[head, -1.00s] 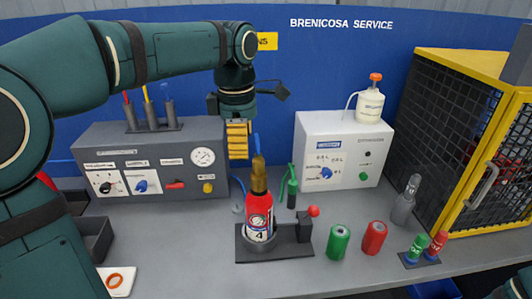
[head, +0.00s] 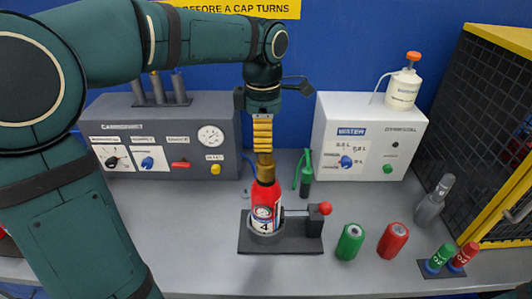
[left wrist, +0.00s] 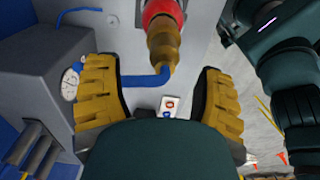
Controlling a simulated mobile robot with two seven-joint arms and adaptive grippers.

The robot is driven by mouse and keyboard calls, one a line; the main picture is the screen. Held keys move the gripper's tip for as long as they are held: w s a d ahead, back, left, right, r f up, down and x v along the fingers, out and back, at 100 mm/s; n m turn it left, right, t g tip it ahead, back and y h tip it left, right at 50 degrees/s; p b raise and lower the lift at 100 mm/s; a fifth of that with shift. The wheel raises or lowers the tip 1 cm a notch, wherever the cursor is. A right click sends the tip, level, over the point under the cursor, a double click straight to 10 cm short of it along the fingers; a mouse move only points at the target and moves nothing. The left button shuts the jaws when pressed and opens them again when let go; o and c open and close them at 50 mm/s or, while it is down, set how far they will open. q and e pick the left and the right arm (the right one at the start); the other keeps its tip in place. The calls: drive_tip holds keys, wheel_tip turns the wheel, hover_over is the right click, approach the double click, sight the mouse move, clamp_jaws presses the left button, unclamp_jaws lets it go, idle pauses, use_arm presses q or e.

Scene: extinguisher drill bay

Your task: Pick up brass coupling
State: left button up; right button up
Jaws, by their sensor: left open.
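The brass coupling (head: 265,168) sits on top of the small red cylinder (head: 265,205), which stands upright in a dark cradle (head: 253,247) on the bench. In the left wrist view the coupling (left wrist: 164,45) shows at upper middle, ahead of my fingers. My left gripper (head: 263,146) points down right above the coupling in the head view. Its yellow ribbed fingers (left wrist: 160,98) are wide apart, with nothing held between them. The head view does not clearly show whether the fingertips reach beside the coupling's top. My right gripper is not in view.
A grey panel (head: 218,165) with a gauge stands behind left, and a white box (head: 383,150) behind right. A green can (head: 350,241) and a red can (head: 393,240) stand right of the cradle. A yellow-framed cage (head: 490,120) is at far right.

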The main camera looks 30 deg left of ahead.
use_arm(q)
drive_tip(key=shift+d+f+b, duration=0.15)
drive_tip(key=shift+f+b, duration=0.1)
drive_tip(key=shift+f, duration=1.1)
drive_tip(key=shift+d+f+b, duration=0.15)
drive_tip(key=shift+f+b, duration=0.1)
drive_tip(key=shift+f, duration=1.05)
clamp_jaws()
